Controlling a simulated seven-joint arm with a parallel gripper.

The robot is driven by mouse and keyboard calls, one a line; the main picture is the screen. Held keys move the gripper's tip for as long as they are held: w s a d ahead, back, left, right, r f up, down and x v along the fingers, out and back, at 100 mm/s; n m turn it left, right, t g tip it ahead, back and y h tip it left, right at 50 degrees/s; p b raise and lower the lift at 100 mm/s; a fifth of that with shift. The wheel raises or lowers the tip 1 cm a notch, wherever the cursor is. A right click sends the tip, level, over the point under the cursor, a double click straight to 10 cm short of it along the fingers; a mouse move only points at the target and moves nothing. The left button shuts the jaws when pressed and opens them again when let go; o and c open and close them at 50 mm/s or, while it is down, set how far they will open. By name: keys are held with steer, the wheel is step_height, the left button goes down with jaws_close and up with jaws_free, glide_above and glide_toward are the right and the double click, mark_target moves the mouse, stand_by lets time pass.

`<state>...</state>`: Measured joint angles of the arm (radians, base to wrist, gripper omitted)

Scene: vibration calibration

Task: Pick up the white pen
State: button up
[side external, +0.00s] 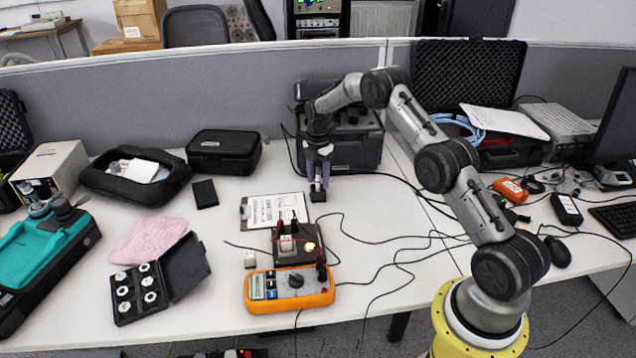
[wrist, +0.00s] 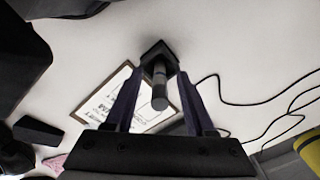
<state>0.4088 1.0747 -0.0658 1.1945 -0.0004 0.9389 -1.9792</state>
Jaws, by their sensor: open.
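I cannot make out a clear white pen in either view. My gripper (side external: 318,180) points down over the table, behind the clipboard, and its fingers are open. In the wrist view, the open fingers (wrist: 158,76) stand on either side of a short grey post (wrist: 159,88) on a dark square base (wrist: 157,55). The dark base also shows below the fingertips in the side view (side external: 318,196). I cannot tell whether either finger touches the post.
A clipboard (side external: 273,210) lies in front of my gripper. A black case (side external: 343,150) stands close behind.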

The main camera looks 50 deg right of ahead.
mark_target(318, 168)
jaws_close()
stand_by(0.6)
steer(key=shift+r, duration=0.55)
step_height(318, 168, up, 2)
steer(key=shift+r, duration=0.15)
steer(key=s+a+r, duration=0.2)
steer(key=s+r, duration=0.4)
steer(key=r, duration=0.1)
steer(key=s+a+r, duration=0.3)
steer(key=s+r, duration=0.3)
steer(key=r, duration=0.1)
steer(key=shift+s+a+r, duration=0.25)
steer(key=shift+s+a, duration=0.05)
steer(key=shift+s, duration=0.1)
